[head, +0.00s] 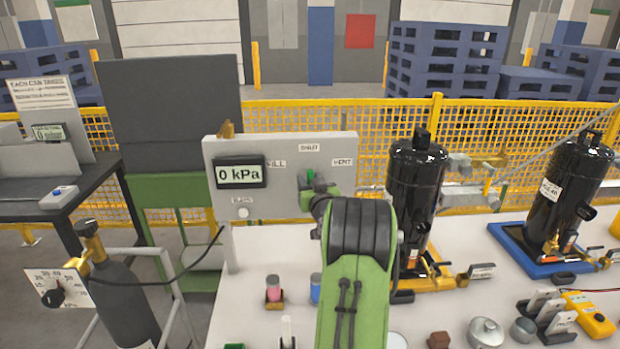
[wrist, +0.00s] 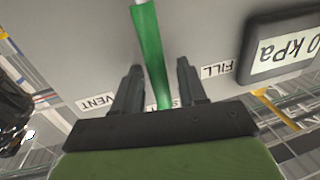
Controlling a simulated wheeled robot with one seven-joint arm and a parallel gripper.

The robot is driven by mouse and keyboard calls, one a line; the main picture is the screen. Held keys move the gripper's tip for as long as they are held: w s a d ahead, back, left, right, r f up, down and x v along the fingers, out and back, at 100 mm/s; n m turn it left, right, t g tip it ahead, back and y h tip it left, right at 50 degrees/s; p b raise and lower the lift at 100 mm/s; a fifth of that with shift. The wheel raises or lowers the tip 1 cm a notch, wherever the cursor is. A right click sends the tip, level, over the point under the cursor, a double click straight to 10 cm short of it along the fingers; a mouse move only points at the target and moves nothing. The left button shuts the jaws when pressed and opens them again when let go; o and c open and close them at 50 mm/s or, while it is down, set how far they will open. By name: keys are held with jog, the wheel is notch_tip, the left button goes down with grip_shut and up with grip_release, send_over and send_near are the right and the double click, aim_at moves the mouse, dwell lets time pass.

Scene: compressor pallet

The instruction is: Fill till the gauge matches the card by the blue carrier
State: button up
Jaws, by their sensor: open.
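The grey panel (head: 283,155) carries a gauge (head: 240,173) reading 0 kPa and labels FILL, SHUT and VENT. The gauge also shows in the wrist view (wrist: 284,50). A green lever (wrist: 148,45) points at the partly covered SHUT label. My gripper (wrist: 157,75) is open, with a finger on each side of the lever; I cannot tell whether either touches it. In the head view my arm hides most of the lever. The blue carrier (head: 513,238) at right holds a black tank (head: 572,190) with a white label (head: 550,192), too small to read surely.
Another black tank (head: 416,190) stands on a yellow carrier (head: 440,285), just right of my arm. A grey cylinder (head: 120,305) with a kPa dial (head: 55,290) stands at left, its hose reaching the panel. Small parts and a yellow meter (head: 588,314) crowd the table's front right.

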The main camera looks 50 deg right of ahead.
grip_shut()
jog(key=shift+w, duration=0.1)
dwell(0.4)
